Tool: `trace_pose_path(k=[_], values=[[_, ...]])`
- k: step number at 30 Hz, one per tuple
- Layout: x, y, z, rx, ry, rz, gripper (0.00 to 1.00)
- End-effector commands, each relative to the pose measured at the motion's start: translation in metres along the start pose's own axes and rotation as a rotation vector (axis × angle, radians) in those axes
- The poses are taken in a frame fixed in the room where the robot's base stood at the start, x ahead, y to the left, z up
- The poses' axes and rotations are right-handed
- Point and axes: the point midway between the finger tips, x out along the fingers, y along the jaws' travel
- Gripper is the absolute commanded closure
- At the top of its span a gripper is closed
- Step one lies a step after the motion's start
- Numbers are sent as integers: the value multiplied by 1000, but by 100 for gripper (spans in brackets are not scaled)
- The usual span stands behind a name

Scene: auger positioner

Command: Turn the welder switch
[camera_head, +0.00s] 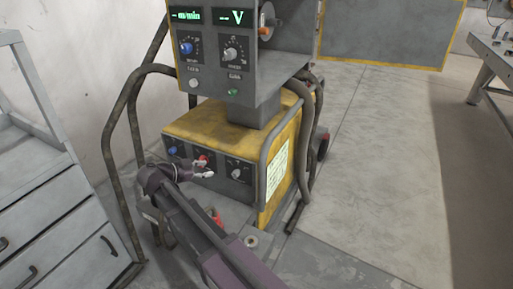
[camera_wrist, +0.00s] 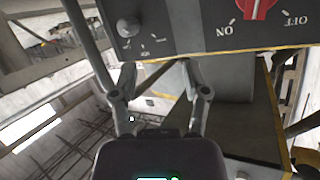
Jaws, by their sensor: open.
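The welder (camera_head: 215,122) is a yellow and dark grey box, with a dark control panel on its front. A red switch (camera_head: 203,158) sits mid-panel, partly hidden by my gripper. In the wrist view the red switch (camera_wrist: 256,8) is at the top right edge, cut off by the frame, between upside-down ON and OFF labels. My gripper (camera_head: 205,171) is in front of the panel, just below the red switch in the head view. In the wrist view my gripper (camera_wrist: 160,72) has its fingers spread with nothing between them, left of and below the switch.
A blue knob (camera_head: 172,151) and a grey knob (camera_head: 237,173) flank the switch. A display unit (camera_head: 235,60) stands above the welder. Thick hoses (camera_head: 118,130) loop on the left beside a grey drawer cabinet (camera_head: 50,190). The floor (camera_head: 360,170) to the right is clear.

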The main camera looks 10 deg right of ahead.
Motion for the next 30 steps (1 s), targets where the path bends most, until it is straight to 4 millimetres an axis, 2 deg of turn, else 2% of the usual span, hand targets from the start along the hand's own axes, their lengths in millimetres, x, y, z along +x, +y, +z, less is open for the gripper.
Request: trace_pose_path(k=[1, 30], values=[[2, 3, -8, -18, -12, 9, 41], [44, 50, -72, -378, -287, 112, 41]])
